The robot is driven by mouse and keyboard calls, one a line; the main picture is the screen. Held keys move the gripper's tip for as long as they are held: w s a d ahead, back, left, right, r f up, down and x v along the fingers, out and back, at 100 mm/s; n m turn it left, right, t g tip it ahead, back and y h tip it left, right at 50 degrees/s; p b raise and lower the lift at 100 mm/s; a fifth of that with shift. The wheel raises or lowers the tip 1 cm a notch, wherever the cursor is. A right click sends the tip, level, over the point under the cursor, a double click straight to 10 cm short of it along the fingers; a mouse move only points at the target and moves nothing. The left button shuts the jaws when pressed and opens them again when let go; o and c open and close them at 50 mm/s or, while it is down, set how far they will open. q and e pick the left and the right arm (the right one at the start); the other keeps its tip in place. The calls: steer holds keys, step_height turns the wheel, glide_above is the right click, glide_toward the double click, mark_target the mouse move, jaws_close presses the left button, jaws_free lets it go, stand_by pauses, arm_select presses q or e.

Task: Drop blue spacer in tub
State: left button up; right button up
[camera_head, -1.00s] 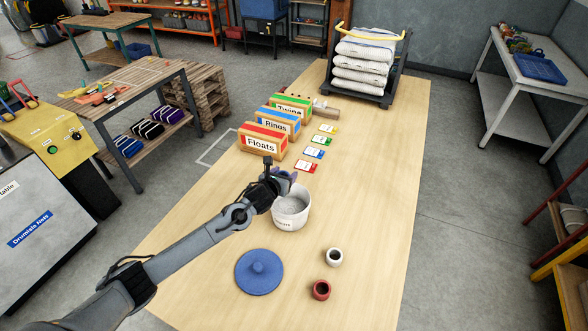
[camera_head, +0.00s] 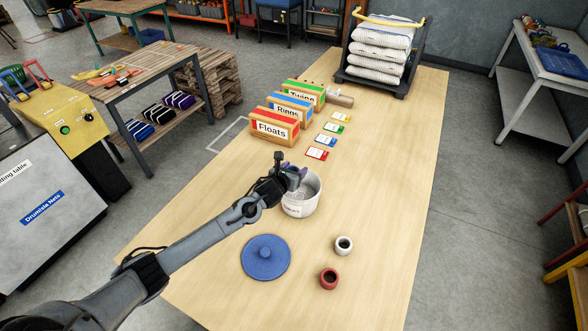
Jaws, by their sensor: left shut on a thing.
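The white tub (camera_head: 301,208) stands open on the wooden table, with lettering on its front. My left gripper (camera_head: 293,177) is over the tub's far left rim. It is shut on a small bluish-purple thing, which I take to be the blue spacer (camera_head: 298,172); the fingers hide much of it. I cannot tell how high it is above the rim. A white spacer (camera_head: 344,246) and a dark red spacer (camera_head: 329,279) stand on the table in front and to the right of the tub. My right gripper is not in view.
A round blue lid (camera_head: 265,257) with a knob lies in front of the tub. Behind it stand boxes labelled Floats (camera_head: 273,130), Rings and Twine, with several coloured cards (camera_head: 317,154) beside them. A rack of folded white nets (camera_head: 377,55) is at the far end. The table's right side is clear.

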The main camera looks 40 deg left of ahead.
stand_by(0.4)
arm_select(q)
steer(key=o, duration=1.1)
steer(key=shift+s+d+r, duration=0.1)
steer(key=shift+s+r, duration=0.1)
steer(key=shift+s, duration=0.15)
steer(key=p+v, duration=0.1)
steer(key=v, duration=0.9)
